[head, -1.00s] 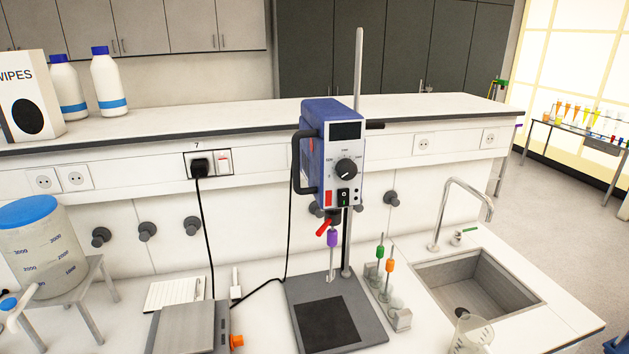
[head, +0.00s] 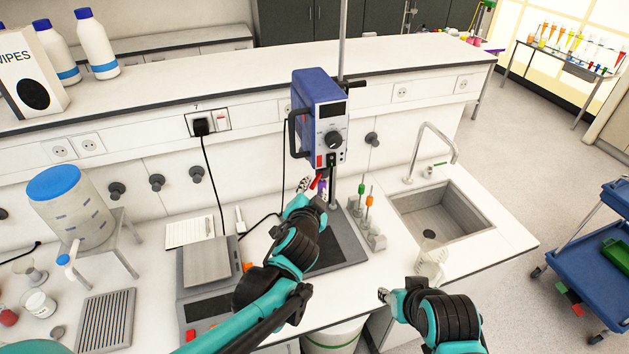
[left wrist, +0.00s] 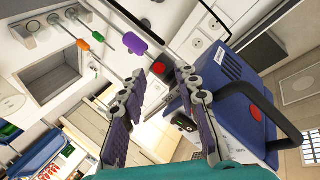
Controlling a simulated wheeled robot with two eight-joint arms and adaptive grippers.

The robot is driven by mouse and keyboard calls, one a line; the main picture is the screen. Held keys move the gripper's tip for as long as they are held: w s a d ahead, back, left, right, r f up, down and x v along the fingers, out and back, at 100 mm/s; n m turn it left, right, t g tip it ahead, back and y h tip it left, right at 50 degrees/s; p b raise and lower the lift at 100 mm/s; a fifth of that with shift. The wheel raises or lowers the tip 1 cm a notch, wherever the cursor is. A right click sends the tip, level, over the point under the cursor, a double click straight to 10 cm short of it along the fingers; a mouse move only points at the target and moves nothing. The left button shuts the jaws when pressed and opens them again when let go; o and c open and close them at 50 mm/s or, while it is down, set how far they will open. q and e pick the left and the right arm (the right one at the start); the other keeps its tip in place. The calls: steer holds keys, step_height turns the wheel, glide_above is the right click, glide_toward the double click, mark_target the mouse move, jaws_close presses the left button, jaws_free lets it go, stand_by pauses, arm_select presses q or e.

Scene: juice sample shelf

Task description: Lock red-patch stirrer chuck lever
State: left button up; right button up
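The stirrer (head: 320,118) is a blue box on a vertical rod, and it also fills the right of the left wrist view (left wrist: 235,95). Below the box, the red chuck lever (head: 315,182) is partly hidden by my left gripper. Contact cannot be told. My right gripper (head: 384,296) is low over the bench front, its fingers unclear.
A rack with green and orange stirrers (head: 370,225) stands right of the stirrer base, near the sink (head: 440,215) and a beaker (head: 430,260). A balance (head: 208,262) and a large blue-lidded vessel (head: 72,212) stand left. A black cable runs behind my left arm.

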mark_target(314, 185)
arm_select(q)
steer(key=shift+x, duration=2.2)
jaws_close()
steer(key=shift+a, duration=0.1)
